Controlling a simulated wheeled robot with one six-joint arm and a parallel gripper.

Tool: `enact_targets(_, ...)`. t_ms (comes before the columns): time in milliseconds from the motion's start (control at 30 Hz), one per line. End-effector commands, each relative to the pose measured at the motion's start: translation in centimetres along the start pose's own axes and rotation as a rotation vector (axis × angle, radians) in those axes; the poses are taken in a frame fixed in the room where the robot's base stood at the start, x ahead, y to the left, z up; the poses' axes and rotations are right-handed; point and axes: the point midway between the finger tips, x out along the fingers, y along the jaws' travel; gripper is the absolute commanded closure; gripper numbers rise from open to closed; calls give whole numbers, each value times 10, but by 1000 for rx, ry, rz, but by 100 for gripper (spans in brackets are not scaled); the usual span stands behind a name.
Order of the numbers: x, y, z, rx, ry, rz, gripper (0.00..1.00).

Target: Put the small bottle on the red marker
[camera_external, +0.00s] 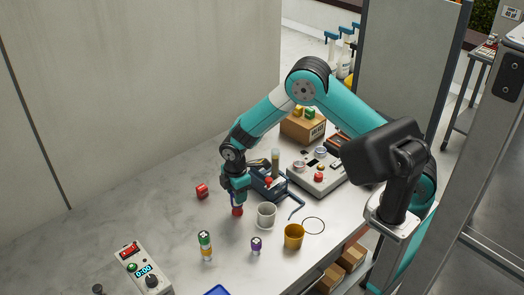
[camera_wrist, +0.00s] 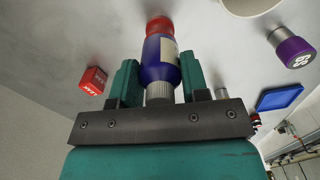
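The small bottle (camera_wrist: 158,62) has a blue body, a pale label and a ribbed grey cap. It is between the fingers of my gripper (camera_wrist: 160,78) in the wrist view, with both fingers close against its sides. In the external view my gripper (camera_external: 236,193) points down over the table and mostly hides the bottle. A rounded red piece (camera_wrist: 158,25) is at the bottle's far end; it also shows just below my gripper in the external view (camera_external: 237,211). I cannot tell whether this red is the marker or part of the bottle.
A red cube (camera_external: 202,190) lies left of my gripper. A banded bottle (camera_external: 205,246) and a purple-topped item (camera_external: 256,245) stand in front. Devices (camera_external: 318,170) are behind right.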

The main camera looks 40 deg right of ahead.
Motion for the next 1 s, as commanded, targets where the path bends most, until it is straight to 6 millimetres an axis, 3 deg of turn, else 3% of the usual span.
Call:
enact_targets(33,0,0,0,0,0,0,48)
enact_targets(100,0,0,0,0,0,0,34)
enact_targets(467,-7,0,0,0,1,1,34)
enact_targets(1000,-108,1,0,0,2,3,34)
